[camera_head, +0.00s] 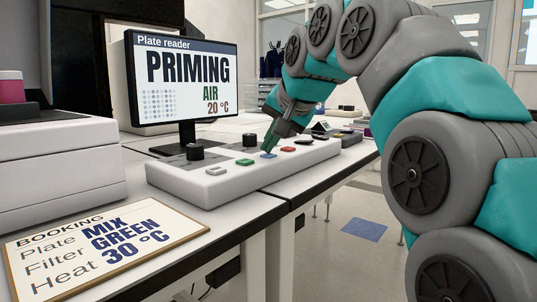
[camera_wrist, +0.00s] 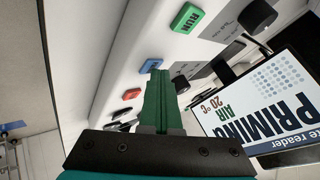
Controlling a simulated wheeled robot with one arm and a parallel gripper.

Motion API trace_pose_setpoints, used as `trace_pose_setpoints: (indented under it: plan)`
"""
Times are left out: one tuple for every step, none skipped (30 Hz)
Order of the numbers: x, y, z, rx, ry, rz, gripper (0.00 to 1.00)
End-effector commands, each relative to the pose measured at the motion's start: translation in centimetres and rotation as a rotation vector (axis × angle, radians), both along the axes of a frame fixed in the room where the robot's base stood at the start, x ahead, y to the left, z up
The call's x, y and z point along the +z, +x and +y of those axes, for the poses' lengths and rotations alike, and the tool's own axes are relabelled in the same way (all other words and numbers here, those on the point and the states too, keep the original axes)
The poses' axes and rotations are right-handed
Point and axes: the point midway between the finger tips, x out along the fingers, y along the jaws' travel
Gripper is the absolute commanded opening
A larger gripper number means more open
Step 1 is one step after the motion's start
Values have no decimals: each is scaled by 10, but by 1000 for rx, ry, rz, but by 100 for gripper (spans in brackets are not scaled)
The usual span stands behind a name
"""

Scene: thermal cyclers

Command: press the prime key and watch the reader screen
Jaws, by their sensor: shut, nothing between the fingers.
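The white control panel (camera_head: 180,187) also carries a grey key (camera_head: 216,171), a green key (camera_head: 245,162) marked RUN in the wrist view, a red key (camera_head: 288,149) and black knobs (camera_head: 195,152). A booking card (camera_head: 100,250) reads MIX, GREEN, 30 °C. A white machine (camera_head: 60,160) stands left.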

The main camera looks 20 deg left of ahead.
Motion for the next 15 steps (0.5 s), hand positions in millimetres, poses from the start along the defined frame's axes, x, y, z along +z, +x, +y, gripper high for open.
trace_pose_setpoints:
  plan:
    - [-1,0,0,0,-1,1,0]
    - [0,0,0,0,-1,1,0]
    - [0,0,0,0,-1,1,0]
    - [0,0,0,0,-1,1,0]
    - [1,0,0,0,-1,1,0]
    - [2,0,0,0,-1,1,0]
    - [3,0,0,0,-1,1,0]
    - [5,0,0,0,-1,1,0]
    - [7,0,0,0,-1,1,0]
    - [9,0,0,0,-1,1,0]
    - [10,0,0,-1,-1,0,0]
    - [13,0,0,-1,-1,0,0]
    - [14,0,0,-1,-1,0,0]
    - [15,0,0,0,0,0,0]
    - [16,0,0,0,0,0,0]
